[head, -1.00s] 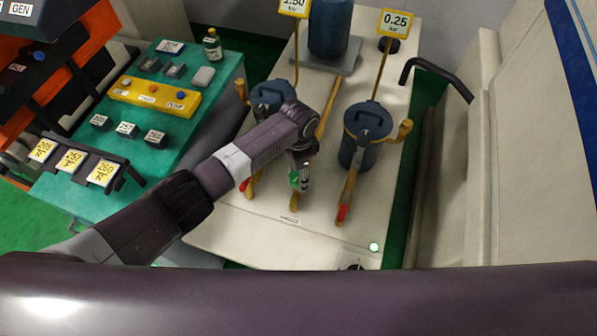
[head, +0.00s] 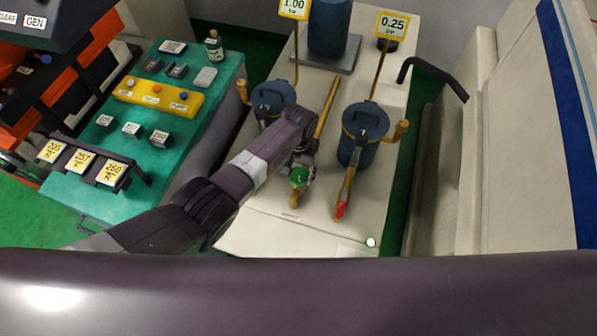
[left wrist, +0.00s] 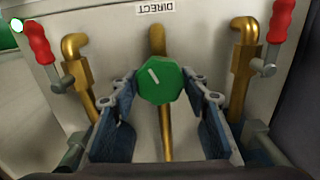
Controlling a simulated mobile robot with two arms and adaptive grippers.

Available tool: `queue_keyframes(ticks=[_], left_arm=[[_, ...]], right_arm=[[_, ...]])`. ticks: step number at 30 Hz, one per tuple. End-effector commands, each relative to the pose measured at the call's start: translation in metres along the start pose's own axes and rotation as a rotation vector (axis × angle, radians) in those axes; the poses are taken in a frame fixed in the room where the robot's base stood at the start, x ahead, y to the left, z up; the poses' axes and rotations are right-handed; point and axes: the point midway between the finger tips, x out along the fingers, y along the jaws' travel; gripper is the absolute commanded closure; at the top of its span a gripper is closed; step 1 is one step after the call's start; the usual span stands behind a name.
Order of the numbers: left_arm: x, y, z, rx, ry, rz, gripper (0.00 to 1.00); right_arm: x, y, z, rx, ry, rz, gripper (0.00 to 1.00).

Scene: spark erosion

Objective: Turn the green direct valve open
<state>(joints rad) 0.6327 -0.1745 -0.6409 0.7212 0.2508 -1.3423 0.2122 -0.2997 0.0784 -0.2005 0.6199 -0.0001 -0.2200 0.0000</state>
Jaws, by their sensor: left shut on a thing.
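The green direct valve (head: 299,176) is a small round knob on the middle brass pipe of the white bench. In the left wrist view the green knob (left wrist: 160,84) is large and central, with a white mark slanting to the upper left of its face. A DIRECT label (left wrist: 155,8) is on the bench beyond it. My left gripper (head: 302,170) is at the knob. In the left wrist view my left gripper (left wrist: 163,92) has one finger on each side of the knob and is shut on it. My right gripper is out of view.
Red-handled levers (left wrist: 42,44) and (left wrist: 280,22) flank the knob on neighbouring brass pipes. Blue canisters (head: 272,99) and (head: 363,130) stand behind. Signs read 1.00 (head: 294,7) and 0.25 (head: 392,24). A green table (head: 90,195) with control blocks is left.

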Motion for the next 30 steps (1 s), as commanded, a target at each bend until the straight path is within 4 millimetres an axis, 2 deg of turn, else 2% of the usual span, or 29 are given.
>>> queue_keyframes(ticks=[9, 23, 24, 28, 30], left_arm=[[-0.002, 0.0001, -0.0025, -0.093, 0.006, 0.0, 0.82], [-0.0021, 0.0, -0.0029, -0.106, 0.007, 0.001, 0.82], [-0.0021, 0.0, -0.0029, -0.105, 0.007, 0.001, 0.55], [-0.0018, 0.0, -0.0024, -0.105, 0.006, 0.0, 0.41], [-0.0014, 0.0, -0.0019, -0.104, 0.005, 0.0, 0.4]], right_arm=[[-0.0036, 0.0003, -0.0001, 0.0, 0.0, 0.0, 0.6], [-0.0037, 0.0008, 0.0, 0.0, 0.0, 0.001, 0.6], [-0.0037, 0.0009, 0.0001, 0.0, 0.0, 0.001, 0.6], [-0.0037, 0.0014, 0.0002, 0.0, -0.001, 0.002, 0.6], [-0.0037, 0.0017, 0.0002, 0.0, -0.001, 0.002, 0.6]])
